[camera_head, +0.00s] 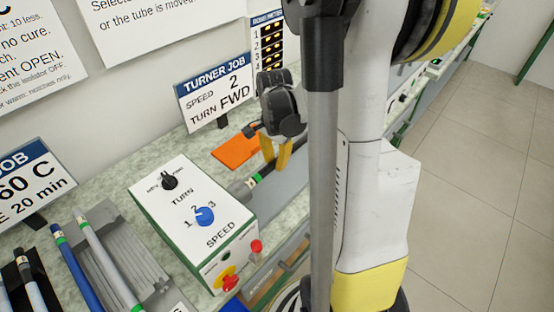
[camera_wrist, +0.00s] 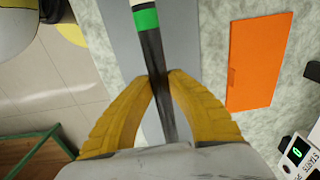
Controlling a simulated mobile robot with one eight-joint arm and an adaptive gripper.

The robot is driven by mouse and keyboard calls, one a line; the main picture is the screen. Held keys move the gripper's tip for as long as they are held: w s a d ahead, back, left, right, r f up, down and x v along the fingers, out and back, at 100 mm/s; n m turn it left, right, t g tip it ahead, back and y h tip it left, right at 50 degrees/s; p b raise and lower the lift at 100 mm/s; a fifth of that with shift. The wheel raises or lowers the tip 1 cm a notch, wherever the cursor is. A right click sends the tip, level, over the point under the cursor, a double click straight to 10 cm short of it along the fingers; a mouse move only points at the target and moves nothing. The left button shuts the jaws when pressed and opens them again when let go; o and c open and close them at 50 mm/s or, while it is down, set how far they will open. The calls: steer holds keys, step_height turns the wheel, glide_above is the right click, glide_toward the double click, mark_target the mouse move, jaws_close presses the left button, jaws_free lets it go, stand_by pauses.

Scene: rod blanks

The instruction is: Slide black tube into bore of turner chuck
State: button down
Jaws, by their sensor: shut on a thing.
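My gripper (camera_head: 275,158) has its yellow fingers shut on the black tube (camera_head: 266,170), above the grey strip beside the turner. In the wrist view my gripper (camera_wrist: 163,78) pinches the black tube (camera_wrist: 152,50) between both fingertips. A green band and a pale end section show on the tube beyond the fingers. The turner (camera_head: 190,212) is a box with a white top, a TURN knob and a blue SPEED knob. The grey chuck (camera_head: 241,190) shows at its side, close to the tube's pale end. I cannot tell whether the end is inside the bore.
An orange sheet (camera_head: 236,148) lies on the bench behind the gripper. The TURNER JOB sign (camera_head: 215,90) reads speed 2, turn FWD. A grey rack (camera_head: 115,262) with a blue tube (camera_head: 75,265) stands left of the turner. My arm hides much of the right side.

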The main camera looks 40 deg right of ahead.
steer(key=shift+a, duration=0.85)
steer(key=c, duration=1.3)
jaws_free()
step_height(320, 180, up, 12)
steer(key=shift+a, duration=0.1)
steer(key=s+a+r+n+t, duration=0.1)
steer(key=a+n+t, duration=0.1)
steer(key=a+n, duration=0.3)
steer(key=s+a+n+t, duration=0.2)
steer(key=a+n, duration=0.4)
steer(key=a, duration=0.1)
steer(key=s+a+r+n+t, duration=0.1)
steer(key=s+a+n+t, duration=0.1)
steer(key=a+n, duration=0.3)
steer(key=shift+a+r+n+t, duration=0.15)
steer(key=shift+a+r+t, duration=0.05)
steer(key=shift+a, duration=0.35)
steer(key=shift+a+r+n+t, duration=0.15)
steer(key=shift+a+t, duration=0.05)
steer(key=shift+a, duration=0.35)
steer(key=shift+s+a+n, duration=0.1)
steer(key=shift+a+n, duration=0.15)
steer(key=shift+n, duration=0.05)
